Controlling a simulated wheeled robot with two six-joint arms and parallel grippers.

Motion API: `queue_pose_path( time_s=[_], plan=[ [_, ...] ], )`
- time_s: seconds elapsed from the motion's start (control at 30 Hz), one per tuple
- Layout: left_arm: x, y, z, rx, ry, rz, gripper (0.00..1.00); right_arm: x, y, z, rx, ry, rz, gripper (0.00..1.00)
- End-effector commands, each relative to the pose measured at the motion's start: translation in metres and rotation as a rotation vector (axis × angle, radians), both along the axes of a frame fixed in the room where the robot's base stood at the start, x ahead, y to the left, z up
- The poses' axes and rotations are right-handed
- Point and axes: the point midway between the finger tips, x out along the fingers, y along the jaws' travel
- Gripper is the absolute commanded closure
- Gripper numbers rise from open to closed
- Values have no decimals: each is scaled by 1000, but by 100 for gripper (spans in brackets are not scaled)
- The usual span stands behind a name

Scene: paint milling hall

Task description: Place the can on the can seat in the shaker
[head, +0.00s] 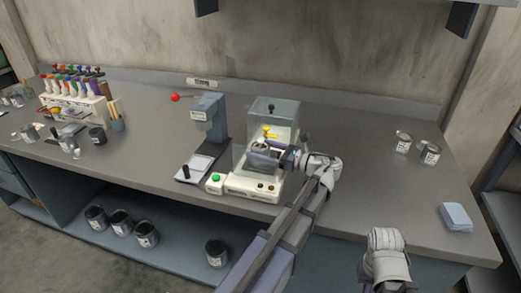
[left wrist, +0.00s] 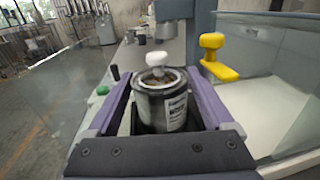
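A small can with a pale label (left wrist: 165,105) stands upright between the purple fingers of my left gripper (left wrist: 160,112), which look shut on its sides. In the head view my left gripper (head: 262,153) reaches in from the right, at the front of the shaker (head: 240,184). The can (head: 259,144) shows there only in small part. A yellow handle (left wrist: 214,58) of the shaker stands just right of the can in the left wrist view. The can seat is hidden. Of my right arm, only a pale link shows; its gripper is not in view.
A press stand (head: 208,115) with a red-knobbed lever is left of the shaker, with a green button (head: 216,177) between them. Clear guard panels (left wrist: 285,85) stand close to the gripper. Two cans (head: 403,141) and a blue block (head: 455,217) are at right.

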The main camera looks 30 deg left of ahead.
Motion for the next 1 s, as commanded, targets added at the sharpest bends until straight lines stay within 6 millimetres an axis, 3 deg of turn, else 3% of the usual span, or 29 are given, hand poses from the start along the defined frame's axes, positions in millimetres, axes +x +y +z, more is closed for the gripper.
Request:
queue_pose_path(
  time_s=[0.27,0.7,1.0],
  plan=[
    [0,0,6,0,0,0,15,0,0,6,0,0,0,100],
    [8,-84,3,0,0,-3,15,0,0,3,0,0,0,100],
    [10,-116,3,0,0,0,15,0,0,3,0,0,0,100]
  ],
)
